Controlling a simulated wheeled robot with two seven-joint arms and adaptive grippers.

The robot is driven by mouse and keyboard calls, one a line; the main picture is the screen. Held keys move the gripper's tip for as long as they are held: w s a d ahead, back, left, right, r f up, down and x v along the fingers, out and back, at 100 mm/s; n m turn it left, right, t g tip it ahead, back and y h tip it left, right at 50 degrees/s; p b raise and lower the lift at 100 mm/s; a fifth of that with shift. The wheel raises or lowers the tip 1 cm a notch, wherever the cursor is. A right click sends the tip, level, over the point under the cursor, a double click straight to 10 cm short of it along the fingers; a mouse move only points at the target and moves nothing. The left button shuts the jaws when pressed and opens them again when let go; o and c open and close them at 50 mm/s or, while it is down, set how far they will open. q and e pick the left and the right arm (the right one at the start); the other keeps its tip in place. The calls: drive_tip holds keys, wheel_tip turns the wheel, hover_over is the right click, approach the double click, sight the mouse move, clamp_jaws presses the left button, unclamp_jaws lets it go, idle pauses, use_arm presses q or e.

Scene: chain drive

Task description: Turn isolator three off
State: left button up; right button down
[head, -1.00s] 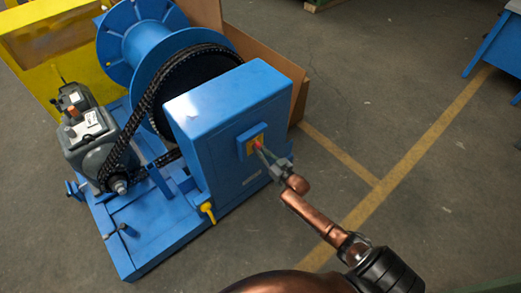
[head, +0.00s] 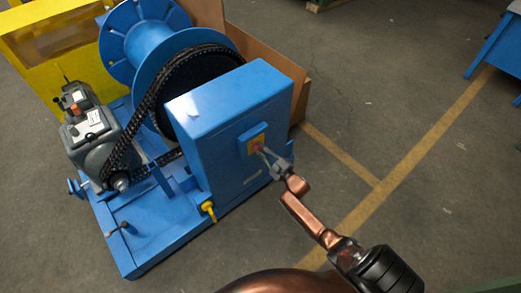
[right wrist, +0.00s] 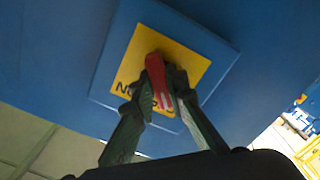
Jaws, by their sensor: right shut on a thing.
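The isolator is a red handle (right wrist: 155,66) on a yellow plate (right wrist: 188,62), set on a blue square mount on the side of a blue cabinet (head: 220,165). The yellow plate also shows in the head view (head: 249,143). Its black lettering begins with "No"; the rest is covered, so I cannot read the number. My right gripper (right wrist: 159,85) is shut on the red handle, with one finger on each side. In the head view the right gripper (head: 263,152) reaches the plate from the lower right and hides most of the handle. My left gripper is not in view.
The cabinet stands on a blue base (head: 150,239) with a grey motor (head: 90,130), a black chain (head: 138,120) and a blue drum (head: 150,45). A yellow lever (head: 208,209) sticks out low on the cabinet. The floor to the right (head: 400,120) is clear.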

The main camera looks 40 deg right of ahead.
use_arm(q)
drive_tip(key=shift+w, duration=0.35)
use_arm(e)
drive_tip(key=shift+n, duration=0.3)
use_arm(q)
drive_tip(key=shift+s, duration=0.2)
use_arm(e)
drive_tip(key=c, duration=2)
unclamp_jaws()
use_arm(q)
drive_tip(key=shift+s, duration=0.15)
use_arm(e)
drive_tip(key=shift+o, duration=0.3)
drive_tip(key=shift+s, duration=0.15)
drive_tip(key=s, duration=1.1)
drive_tip(key=shift+s+d, duration=0.35)
drive_tip(key=shift+d, duration=0.1)
drive_tip(key=shift+f, duration=0.15)
